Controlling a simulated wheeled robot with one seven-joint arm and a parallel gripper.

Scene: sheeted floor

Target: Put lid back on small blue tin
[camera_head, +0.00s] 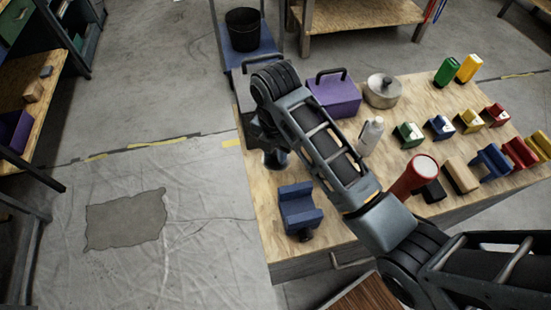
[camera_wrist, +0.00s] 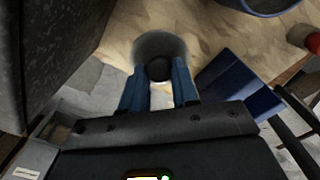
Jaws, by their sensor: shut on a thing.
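My gripper (camera_head: 272,158) is over the left part of the wooden table. In the wrist view its two blue fingers (camera_wrist: 159,82) are closed on the dark knob of a round grey lid (camera_wrist: 152,44). The lid shows beyond the fingertips with tabletop around it; I cannot tell whether it touches the table. A round dark-blue rim (camera_wrist: 268,9), perhaps the small blue tin, is cut by the top edge at the right, apart from the lid. I cannot make out this tin in the head view, where my arm covers part of the table.
A blue notched block (camera_head: 300,210) stands at the table's near left, also in the wrist view (camera_wrist: 236,84). A purple box (camera_head: 334,96), a metal pot (camera_head: 383,92), a white bottle (camera_head: 370,136) and a red cup-like object (camera_head: 414,176) stand farther right, with several coloured blocks beyond.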

